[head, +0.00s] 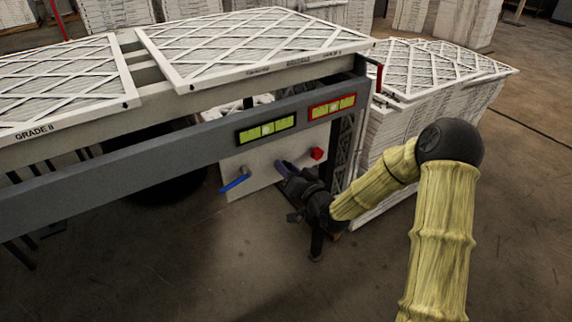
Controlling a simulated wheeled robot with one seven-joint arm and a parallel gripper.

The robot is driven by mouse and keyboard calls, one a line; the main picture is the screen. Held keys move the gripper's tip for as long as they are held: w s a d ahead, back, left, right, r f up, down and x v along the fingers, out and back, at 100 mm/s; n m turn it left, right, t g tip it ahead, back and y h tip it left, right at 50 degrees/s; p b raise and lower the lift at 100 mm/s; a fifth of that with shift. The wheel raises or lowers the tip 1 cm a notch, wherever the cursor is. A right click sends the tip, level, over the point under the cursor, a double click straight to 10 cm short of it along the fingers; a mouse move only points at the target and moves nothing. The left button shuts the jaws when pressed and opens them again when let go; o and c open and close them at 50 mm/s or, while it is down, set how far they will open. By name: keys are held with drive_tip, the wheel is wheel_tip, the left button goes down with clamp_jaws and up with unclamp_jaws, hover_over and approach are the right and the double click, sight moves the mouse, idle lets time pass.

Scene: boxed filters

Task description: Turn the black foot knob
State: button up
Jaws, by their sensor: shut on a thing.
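My gripper (289,173) is dark and is at the white panel (258,160) under the grey beam, between a blue lever and a red knob. It is shut on a dark thing at the panel, which I take for the black foot knob. The jaws and my wrist cover it, so its shape and turn cannot be made out. Two yellow-green spirit levels sit on the beam above: one framed in black (266,130), one in red (332,107). Their bubbles are too small to read.
The blue lever (235,183) is left of my gripper and the red knob (317,153) is close on its right. A stack of white filters (440,90) stands right, near my arm. Framed filters (255,48) lie on top of the table. The front floor is clear.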

drive_tip(key=shift+f+m+p, duration=0.1)
drive_tip(key=shift+m+p, duration=0.45)
drive_tip(key=shift+m, duration=0.65)
drive_tip(key=o, duration=1)
drive_tip(key=shift+d, duration=0.1)
drive_tip(key=p+v, duration=0.9)
drive_tip(key=v, duration=0.8)
drive_tip(key=shift+s, duration=0.2)
